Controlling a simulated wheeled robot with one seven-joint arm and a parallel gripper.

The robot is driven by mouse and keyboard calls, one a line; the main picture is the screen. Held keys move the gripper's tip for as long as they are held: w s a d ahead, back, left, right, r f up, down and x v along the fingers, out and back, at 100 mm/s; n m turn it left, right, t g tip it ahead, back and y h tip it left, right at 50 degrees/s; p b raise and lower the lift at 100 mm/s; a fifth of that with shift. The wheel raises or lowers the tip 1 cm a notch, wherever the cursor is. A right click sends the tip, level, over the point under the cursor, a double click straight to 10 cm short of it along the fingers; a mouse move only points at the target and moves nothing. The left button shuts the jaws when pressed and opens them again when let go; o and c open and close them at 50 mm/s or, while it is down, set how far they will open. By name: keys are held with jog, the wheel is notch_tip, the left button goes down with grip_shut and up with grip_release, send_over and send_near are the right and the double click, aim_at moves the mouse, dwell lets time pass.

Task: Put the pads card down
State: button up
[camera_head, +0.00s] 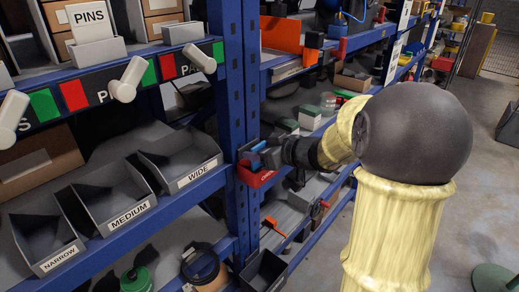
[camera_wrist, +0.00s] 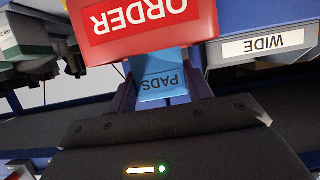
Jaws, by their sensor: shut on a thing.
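The pads card (camera_wrist: 165,82) is blue with dark lettering that reads upside down in the wrist view. My gripper (camera_wrist: 163,92) is shut on it, with a dark finger on each side. In the head view my gripper (camera_head: 274,157) is at the red order bin (camera_head: 256,178), at the blue rack post. Small blue pieces show at the bin's top there. In the wrist view the card's far end meets the edge of the red ORDER front (camera_wrist: 145,22). I cannot tell how far the card reaches into the bin.
Grey bins marked wide (camera_head: 197,176), medium (camera_head: 128,214) and narrow (camera_head: 57,260) stand on the shelf to the left. White pegs (camera_head: 127,80) jut out above them. The blue post (camera_head: 232,90) is close to my gripper. Open floor lies at the right.

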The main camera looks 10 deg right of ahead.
jog(key=shift+f, duration=0.2)
jog(key=o, duration=0.9)
jog(key=shift+o, duration=0.2)
jog(key=shift+r, duration=0.35)
jog(key=b+v, duration=0.1)
jog(key=v, duration=1.1)
jog(key=shift+r, duration=0.3)
